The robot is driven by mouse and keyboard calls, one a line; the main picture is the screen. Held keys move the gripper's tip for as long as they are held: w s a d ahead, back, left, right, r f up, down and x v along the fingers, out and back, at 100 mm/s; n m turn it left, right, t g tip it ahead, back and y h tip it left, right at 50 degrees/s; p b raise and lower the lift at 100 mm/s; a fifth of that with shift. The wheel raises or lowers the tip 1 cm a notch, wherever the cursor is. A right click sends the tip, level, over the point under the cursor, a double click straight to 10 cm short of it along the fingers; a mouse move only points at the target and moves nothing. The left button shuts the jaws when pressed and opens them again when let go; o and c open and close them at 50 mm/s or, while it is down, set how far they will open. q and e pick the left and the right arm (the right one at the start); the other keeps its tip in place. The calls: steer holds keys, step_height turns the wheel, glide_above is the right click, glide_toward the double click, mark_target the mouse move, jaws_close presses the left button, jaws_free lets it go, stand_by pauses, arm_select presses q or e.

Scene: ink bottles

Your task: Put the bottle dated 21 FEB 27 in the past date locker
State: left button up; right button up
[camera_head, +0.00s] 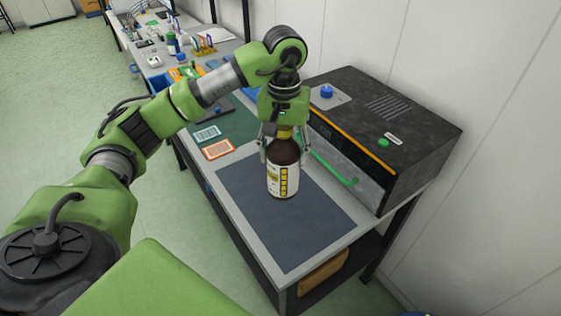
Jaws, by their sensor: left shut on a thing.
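A brown bottle (283,178) with a yellow top and a white and yellow label is upright over the dark mat (290,235). My left gripper (283,140) is above it with its fingers on both sides of the bottle's upper part, shut on it. I cannot tell whether the bottle's base touches the mat. The date on the label is too small to read. My right gripper is not in view.
Several small items and bottles crowd the far bench. The front of the dark mat is clear. A wall runs along the right.

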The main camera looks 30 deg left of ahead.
arm_select(q)
steer(key=f+p, duration=0.1)
steer(key=f, duration=0.1)
steer(key=w+a+f+p, duration=0.1)
steer(key=f, duration=0.1)
steer(key=w+a+f+p, duration=0.1)
steer(key=f, duration=0.1)
steer(key=shift+a, duration=0.2)
steer(key=shift+w+f, duration=0.1)
steer(key=shift+f, duration=0.2)
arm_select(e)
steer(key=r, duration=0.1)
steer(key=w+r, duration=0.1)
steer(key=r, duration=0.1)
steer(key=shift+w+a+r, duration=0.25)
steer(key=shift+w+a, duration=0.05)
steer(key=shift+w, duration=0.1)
arm_select(q)
steer(key=shift+f, duration=0.15)
steer(key=o, duration=1.3)
steer(key=shift+o, duration=1)
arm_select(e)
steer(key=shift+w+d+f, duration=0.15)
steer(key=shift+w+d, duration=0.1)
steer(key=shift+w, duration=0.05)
